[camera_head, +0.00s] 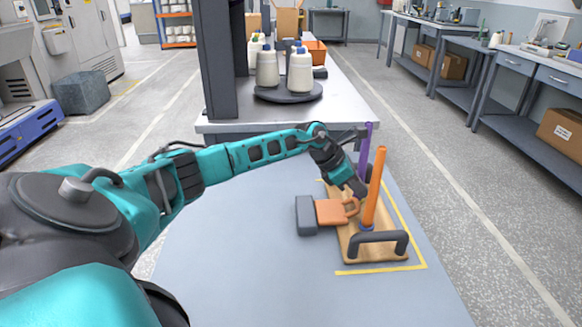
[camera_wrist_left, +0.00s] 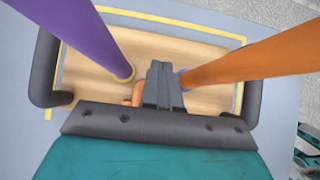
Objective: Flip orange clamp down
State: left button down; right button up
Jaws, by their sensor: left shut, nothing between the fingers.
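The orange clamp (camera_head: 331,211) extends right from a dark grey block (camera_head: 305,215) beside the wooden bobbin tray (camera_head: 365,248). Its plate looks roughly flat, and its looped end reaches over the tray's left edge. My left gripper (camera_head: 359,189) is over the tray, just above and beyond the loop, near the orange post (camera_head: 375,190). In the left wrist view, its fingers (camera_wrist_left: 163,78) are together and empty, pointing down at the board between the two posts. A small part of the clamp (camera_wrist_left: 137,94) shows beside the fingers; the rest is hidden. Whether they touch is unclear. My right gripper is out of view.
A purple post (camera_head: 366,145) stands behind the orange one. The tray's black handle (camera_head: 378,242) is at the near end. Yellow tape (camera_head: 415,245) marks the table around the tray. The table's left part is clear.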

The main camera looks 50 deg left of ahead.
pick_arm(q)
jog(key=shift+b+x, duration=0.5)
jog(key=shift+x, duration=0.45)
jog(key=shift+f, duration=0.4)
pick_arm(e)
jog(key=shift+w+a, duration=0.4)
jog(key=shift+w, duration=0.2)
pick_arm(q)
jog(key=v, duration=1.3)
jog(key=shift+p, duration=0.35)
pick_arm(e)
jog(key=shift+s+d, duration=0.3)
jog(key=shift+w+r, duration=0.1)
pick_arm(q)
jog(key=shift+f, duration=0.1)
